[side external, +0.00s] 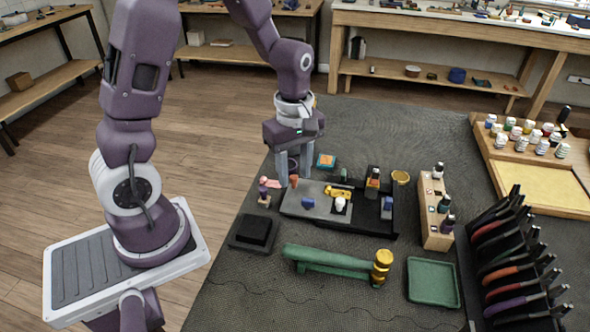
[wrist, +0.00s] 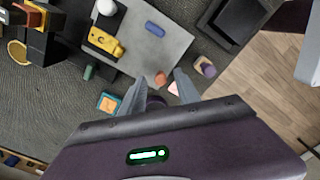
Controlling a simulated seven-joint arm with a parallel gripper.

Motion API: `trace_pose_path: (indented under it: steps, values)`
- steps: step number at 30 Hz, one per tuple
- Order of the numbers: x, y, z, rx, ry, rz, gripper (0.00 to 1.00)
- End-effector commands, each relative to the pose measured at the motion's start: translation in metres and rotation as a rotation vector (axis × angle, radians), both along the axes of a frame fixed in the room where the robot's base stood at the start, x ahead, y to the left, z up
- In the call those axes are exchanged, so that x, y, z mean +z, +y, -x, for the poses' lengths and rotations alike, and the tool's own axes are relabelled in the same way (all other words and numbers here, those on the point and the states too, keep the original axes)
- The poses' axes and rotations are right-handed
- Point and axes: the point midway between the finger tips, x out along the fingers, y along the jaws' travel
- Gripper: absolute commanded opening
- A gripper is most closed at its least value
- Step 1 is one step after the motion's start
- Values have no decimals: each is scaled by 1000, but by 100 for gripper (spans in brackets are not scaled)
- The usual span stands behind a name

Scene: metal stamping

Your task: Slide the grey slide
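The grey slide looks to be the flat grey plate (side external: 315,206), lying on a black base (side external: 372,222); the plate also shows in the wrist view (wrist: 172,42). A small orange piece (wrist: 160,78) stands at the plate's edge nearest my gripper. A yellow clamp-like part (side external: 338,191), a white knob (side external: 340,204) and a blue piece (side external: 307,202) are on or over the plate. My gripper (side external: 296,180) points down at the plate's far edge. Its fingers are apart, with the orange piece near the gap between the tips (wrist: 158,82). I cannot tell if they touch it.
A green-handled mallet (side external: 335,260) lies in front. A wooden block with bottles (side external: 435,212) stands to the right.

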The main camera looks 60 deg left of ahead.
Motion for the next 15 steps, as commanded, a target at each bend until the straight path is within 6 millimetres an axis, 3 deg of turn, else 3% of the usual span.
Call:
trace_pose_path:
  steps: [7,15]
  values:
    - [7,0,0,-1,-2,0,39]
    - [59,0,-1,0,-4,0,39]
